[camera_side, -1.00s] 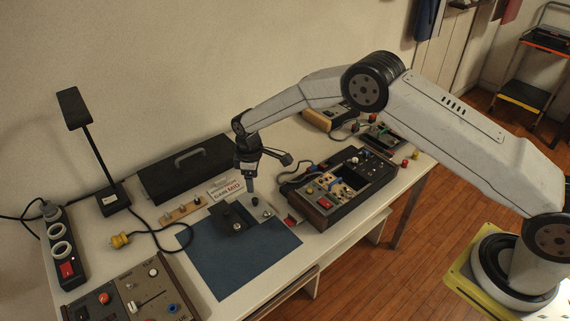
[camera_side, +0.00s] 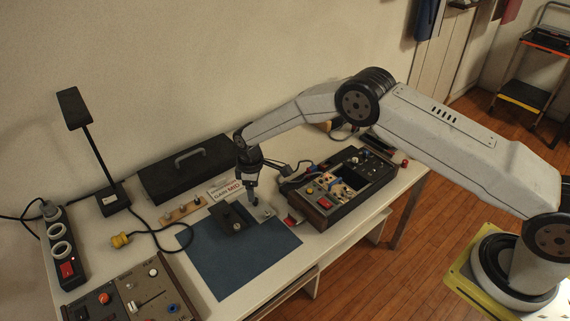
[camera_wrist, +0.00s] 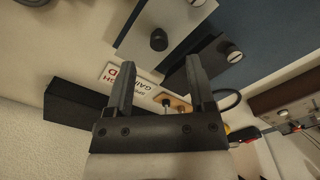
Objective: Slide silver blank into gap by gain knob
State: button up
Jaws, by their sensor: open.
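The silver blank (camera_side: 264,211), a light grey plate with a black knob, lies at the back edge of the blue mat, partly hidden by my gripper in the side view. The wrist view shows it (camera_wrist: 172,20) ahead of the fingertips. My gripper (camera_side: 253,203) points down, low beside the blank. In the wrist view its fingers (camera_wrist: 160,65) are spread with nothing held between them. The synth case (camera_side: 320,216) stands right of the mat, with a dark gap (camera_side: 379,171) among its modules. I cannot tell which knob is the gain knob.
A black plate with a silver knob (camera_side: 233,217) lies left of the silver blank. A label card (camera_side: 222,190) stands behind it. The blue mat (camera_side: 235,262) is clear in front. A long black case (camera_side: 185,172) and a wooden strip with knobs (camera_side: 182,211) lie further left.

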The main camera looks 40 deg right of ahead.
aim_at(255, 205)
jog(key=shift+d+f, duration=0.1)
jog(key=shift+f, duration=2)
grip_shut()
